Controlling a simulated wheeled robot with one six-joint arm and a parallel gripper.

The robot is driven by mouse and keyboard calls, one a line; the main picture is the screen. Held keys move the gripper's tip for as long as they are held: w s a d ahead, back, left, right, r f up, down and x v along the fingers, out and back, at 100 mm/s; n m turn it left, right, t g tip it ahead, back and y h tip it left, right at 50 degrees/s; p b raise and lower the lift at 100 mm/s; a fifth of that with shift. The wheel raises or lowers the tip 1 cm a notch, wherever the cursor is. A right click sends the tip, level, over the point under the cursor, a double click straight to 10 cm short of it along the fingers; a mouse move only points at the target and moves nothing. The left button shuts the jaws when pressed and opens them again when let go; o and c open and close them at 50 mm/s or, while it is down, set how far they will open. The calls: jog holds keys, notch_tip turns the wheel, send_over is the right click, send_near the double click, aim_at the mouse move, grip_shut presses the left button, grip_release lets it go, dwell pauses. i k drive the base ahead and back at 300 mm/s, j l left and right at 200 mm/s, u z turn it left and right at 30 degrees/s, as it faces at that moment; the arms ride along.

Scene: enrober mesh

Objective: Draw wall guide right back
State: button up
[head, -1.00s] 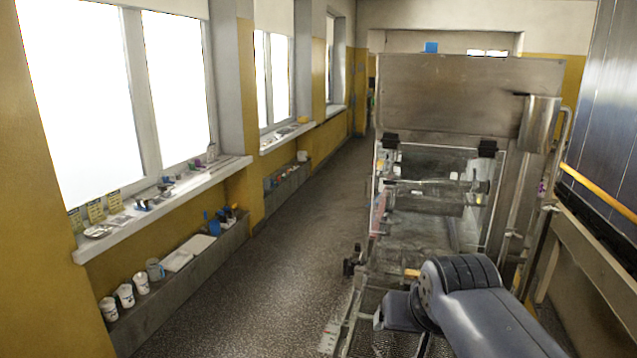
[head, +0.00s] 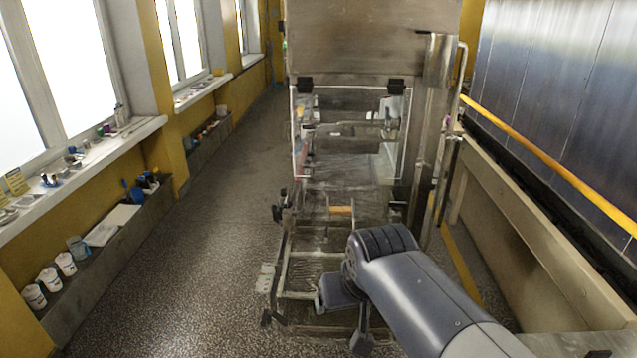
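The enrober machine (head: 375,38) stands ahead, with a clear-panelled housing and a wire mesh belt (head: 340,262) in an open metal frame running toward me. A short orange bar (head: 341,211) lies across the frame near the housing mouth. Thin rails and small knobs line both sides of the belt. I cannot single out the right wall guide among them. My grey arm comes in from the lower right, over the near right part of the frame. A small dark end (head: 362,340) hangs below its wrist; its fingers cannot be made out.
A beige ledge (head: 540,265) and a yellow rail (head: 545,155) run along the right wall. At left are windowsills and a grey trough (head: 95,280) holding white cups (head: 48,278). Speckled floor is free between trough and machine.

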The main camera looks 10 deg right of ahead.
aim_at(356, 216)
jog(key=i+l, duration=0.1)
jog(key=i, duration=0.45)
jog(key=i+l, duration=0.1)
jog(key=i, duration=0.5)
